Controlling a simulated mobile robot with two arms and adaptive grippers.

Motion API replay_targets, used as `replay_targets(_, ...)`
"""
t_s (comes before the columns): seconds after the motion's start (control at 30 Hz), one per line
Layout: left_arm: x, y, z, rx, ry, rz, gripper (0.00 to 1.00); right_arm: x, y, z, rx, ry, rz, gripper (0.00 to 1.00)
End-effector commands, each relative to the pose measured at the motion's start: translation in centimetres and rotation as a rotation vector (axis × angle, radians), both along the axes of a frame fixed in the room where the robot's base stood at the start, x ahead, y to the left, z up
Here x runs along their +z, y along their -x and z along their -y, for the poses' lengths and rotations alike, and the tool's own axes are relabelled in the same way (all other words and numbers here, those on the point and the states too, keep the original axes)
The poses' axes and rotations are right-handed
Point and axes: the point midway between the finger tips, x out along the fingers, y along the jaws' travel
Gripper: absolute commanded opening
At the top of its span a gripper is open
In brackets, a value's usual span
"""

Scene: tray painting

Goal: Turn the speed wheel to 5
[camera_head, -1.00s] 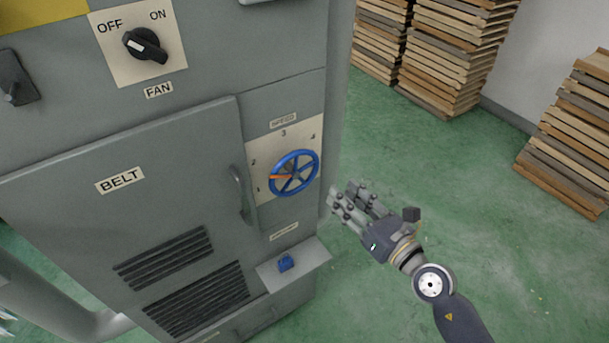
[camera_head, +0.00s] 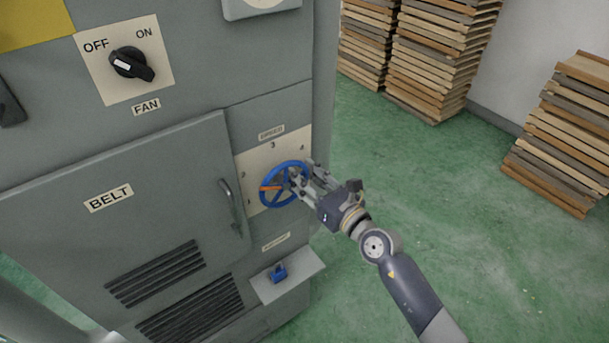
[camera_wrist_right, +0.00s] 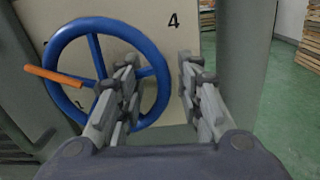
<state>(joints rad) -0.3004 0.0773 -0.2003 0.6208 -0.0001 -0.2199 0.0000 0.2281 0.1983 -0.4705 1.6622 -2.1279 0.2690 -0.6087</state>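The blue speed wheel (camera_head: 265,197) is mounted on a cream dial plate (camera_head: 252,162) on the grey machine's front. Its orange pointer (camera_head: 271,188) points left, between the marks 1 and 2. My right gripper (camera_head: 299,180) is at the wheel's right side. In the right wrist view the wheel (camera_wrist_right: 69,37) fills the left part, with its orange pointer (camera_wrist_right: 55,75) to the left. There the gripper's fingers (camera_wrist_right: 158,65) are apart, the left finger over the wheel's right part and the right finger outside the rim. I cannot tell whether they touch it. My left gripper is not in view.
The belt door handle (camera_head: 231,207) stands out just left of the wheel. A small ledge with a blue part (camera_head: 279,272) juts out below. The fan switch (camera_head: 131,64) is at upper left. Wooden tray stacks (camera_head: 437,60) stand behind; the green floor (camera_head: 440,190) at right is clear.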

Motion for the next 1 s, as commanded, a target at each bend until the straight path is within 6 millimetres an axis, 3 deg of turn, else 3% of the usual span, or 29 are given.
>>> replay_targets(0.27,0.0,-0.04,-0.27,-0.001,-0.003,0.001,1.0,-0.02,-0.09,-0.09,0.0,-0.001,-0.001,0.34)
replay_targets(0.43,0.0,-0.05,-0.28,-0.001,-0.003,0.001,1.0,-0.02,-0.09,-0.07,0.0,-0.001,-0.001,0.0)
replay_targets(1.0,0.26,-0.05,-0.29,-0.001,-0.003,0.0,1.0,-0.66,-0.06,-0.08,-0.002,-0.097,-0.072,0.0)
